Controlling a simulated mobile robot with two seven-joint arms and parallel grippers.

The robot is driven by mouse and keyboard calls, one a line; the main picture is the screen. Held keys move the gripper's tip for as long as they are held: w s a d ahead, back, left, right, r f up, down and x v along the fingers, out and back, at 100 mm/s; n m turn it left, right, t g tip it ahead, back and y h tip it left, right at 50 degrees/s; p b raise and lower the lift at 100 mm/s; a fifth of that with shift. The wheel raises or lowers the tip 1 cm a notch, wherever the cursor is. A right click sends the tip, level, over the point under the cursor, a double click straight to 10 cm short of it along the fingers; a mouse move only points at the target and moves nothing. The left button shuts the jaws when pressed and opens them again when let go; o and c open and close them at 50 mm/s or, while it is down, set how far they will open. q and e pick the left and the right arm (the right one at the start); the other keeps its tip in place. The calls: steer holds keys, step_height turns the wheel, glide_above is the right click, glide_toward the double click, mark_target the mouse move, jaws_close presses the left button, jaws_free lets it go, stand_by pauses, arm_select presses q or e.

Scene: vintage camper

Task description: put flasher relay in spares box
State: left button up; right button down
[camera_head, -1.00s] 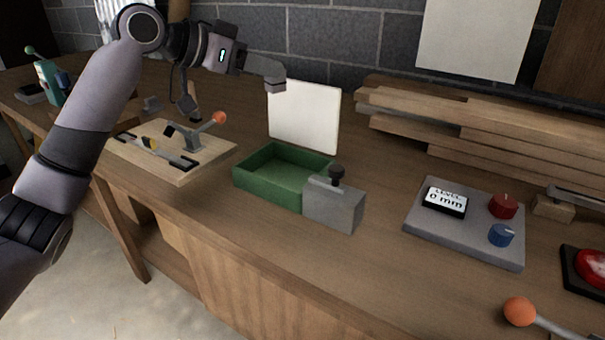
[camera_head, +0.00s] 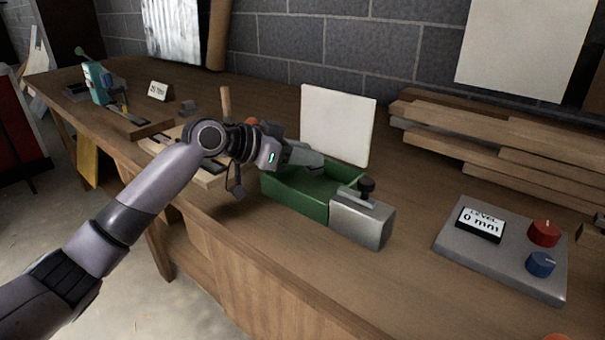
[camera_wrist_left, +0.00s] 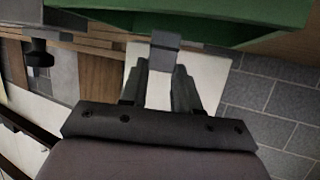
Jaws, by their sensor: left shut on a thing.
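A green open box (camera_head: 298,197), which looks like the spares box, stands on the workbench. My left gripper (camera_head: 318,163) is over the box's back part in the head view. In the left wrist view, the left gripper (camera_wrist_left: 162,75) is shut on a small grey block (camera_wrist_left: 165,52), apparently the flasher relay. The block is at the fingertips, close to the green box wall (camera_wrist_left: 240,18) in that view. The head view does not show the block clearly, and I cannot tell its height above the box floor. My right gripper is not in view.
A grey metal block with a black knob (camera_head: 362,218) stands against the box's right end. A white panel (camera_head: 338,124) stands behind the box. A grey control panel (camera_head: 500,250) lies to the right, with stacked planks (camera_head: 480,145) behind. Bare bench lies between.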

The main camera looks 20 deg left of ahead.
arm_select(q)
steer(key=shift+f, duration=2.25)
steer(key=o, duration=1)
steer(key=shift+o, duration=0.2)
steer(key=b+v, duration=0.1)
steer(key=v, duration=0.9)
steer(key=shift+s+a+r, duration=0.15)
steer(key=shift+a, duration=0.05)
steer(key=shift+s+a+r, duration=0.35)
steer(key=shift+s+a, duration=0.05)
steer(key=shift+s, duration=0.1)
